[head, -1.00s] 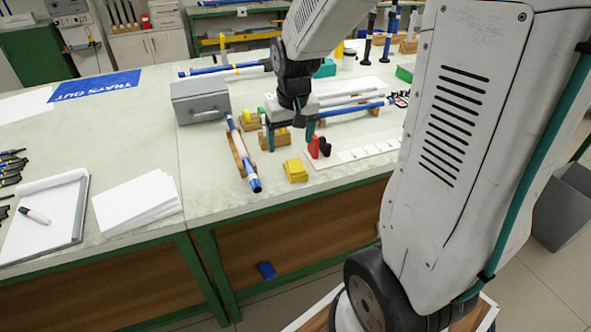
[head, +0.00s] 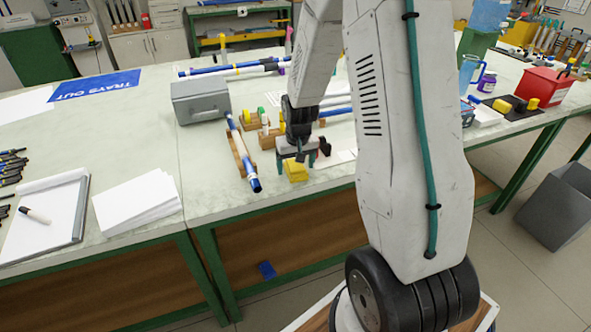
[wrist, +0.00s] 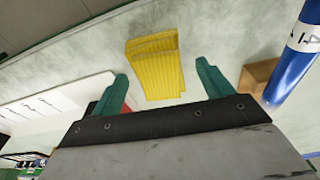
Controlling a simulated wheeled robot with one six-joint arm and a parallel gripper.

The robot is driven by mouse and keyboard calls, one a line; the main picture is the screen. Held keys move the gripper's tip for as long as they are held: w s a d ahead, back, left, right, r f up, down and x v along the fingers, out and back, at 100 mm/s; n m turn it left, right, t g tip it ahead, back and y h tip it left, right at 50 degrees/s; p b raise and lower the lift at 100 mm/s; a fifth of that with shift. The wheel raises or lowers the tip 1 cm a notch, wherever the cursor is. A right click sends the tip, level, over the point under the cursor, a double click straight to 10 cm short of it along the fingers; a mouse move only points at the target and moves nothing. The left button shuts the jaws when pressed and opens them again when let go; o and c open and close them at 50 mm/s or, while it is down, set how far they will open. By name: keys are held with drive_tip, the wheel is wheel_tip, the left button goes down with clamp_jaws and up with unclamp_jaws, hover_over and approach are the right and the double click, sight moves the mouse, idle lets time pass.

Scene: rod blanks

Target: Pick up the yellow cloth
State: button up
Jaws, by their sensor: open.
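The yellow cloth (head: 295,171) is a small folded, ribbed stack lying on the pale green bench near its front edge. In the wrist view the cloth (wrist: 154,65) lies ahead of my gripper, in line with the gap between the fingers. My gripper (head: 297,155) is over the bench just behind and above the cloth in the head view. Its two teal fingertips (wrist: 160,75) are apart, with nothing held between them. I cannot tell the exact height above the cloth.
A blue and white rod (head: 243,152) rests on a wooden holder (head: 240,150) left of the cloth. A grey box (head: 200,101) stands behind the rod. A dark clamp-like item (head: 324,146) stands close right of my gripper. Paper sheets (head: 137,200) lie to the left.

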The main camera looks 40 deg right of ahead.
drive_tip(key=shift+f, duration=0.15)
drive_tip(key=c, duration=1.1)
